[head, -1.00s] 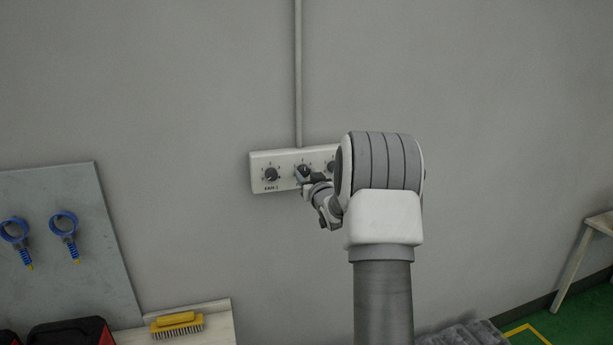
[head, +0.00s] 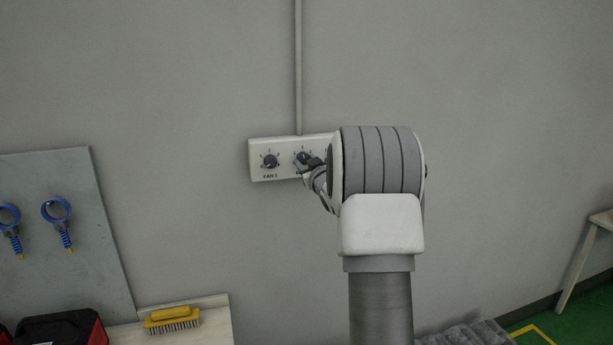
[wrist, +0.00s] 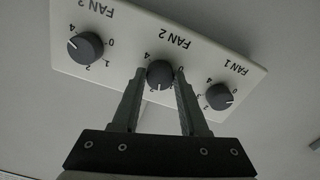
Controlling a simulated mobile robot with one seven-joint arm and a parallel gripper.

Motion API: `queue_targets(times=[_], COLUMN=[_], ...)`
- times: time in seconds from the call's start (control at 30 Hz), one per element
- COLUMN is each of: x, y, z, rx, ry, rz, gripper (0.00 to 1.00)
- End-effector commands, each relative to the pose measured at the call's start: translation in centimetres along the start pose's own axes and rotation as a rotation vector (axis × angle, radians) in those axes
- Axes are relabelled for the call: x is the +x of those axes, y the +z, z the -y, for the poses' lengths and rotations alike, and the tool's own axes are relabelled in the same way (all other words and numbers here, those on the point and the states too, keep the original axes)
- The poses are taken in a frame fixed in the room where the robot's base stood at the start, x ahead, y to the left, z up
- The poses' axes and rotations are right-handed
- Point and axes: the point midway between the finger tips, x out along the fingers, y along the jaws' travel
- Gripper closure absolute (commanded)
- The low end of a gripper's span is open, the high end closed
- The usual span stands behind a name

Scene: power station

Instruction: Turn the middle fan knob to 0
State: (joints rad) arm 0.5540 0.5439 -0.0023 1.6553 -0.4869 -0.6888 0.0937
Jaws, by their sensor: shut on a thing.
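The white fan panel (head: 285,171) is mounted on the grey wall; in the wrist view the panel (wrist: 130,37) appears upside down, labelled FAN 1, FAN 2 and FAN 3. The middle fan knob (wrist: 160,74), dark and round under FAN 2, sits between the fingers of my gripper (wrist: 160,76). My gripper is shut on this knob, one finger on each side. In the head view, my gripper (head: 310,168) partly covers the middle knob (head: 302,157).
The FAN 1 knob (wrist: 219,97) and FAN 3 knob (wrist: 85,48) flank the middle one closely; my arm hides FAN 3 in the head view. A conduit (head: 298,70) runs up the wall. A tool board (head: 105,240), yellow brush (head: 172,319) and red-black case (head: 62,328) are lower left.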

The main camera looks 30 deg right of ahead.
Motion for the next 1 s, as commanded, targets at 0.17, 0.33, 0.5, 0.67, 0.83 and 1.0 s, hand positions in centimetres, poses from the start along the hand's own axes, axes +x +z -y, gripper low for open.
queue_targets(times=[0.17, 0.33, 0.5, 0.67, 0.83, 1.0], x=[0.01, 0.0, -0.01, 0.01, 0.01, 0.0], y=[0.69, 0.59, 0.5, 0.43, 0.34, 0.23], z=[0.26, 0.15, 0.07, 0.07, 0.02, -0.04], rx=[-0.171, -0.333, -0.494, -0.646, -0.808, -0.969], ry=[0.0, 0.001, 0.001, 0.0, 0.001, 0.001], rz=[-0.003, -0.002, -0.001, -0.001, -0.001, -0.001], gripper=[1.0, 1.0, 1.0, 1.0, 1.0, 1.0])
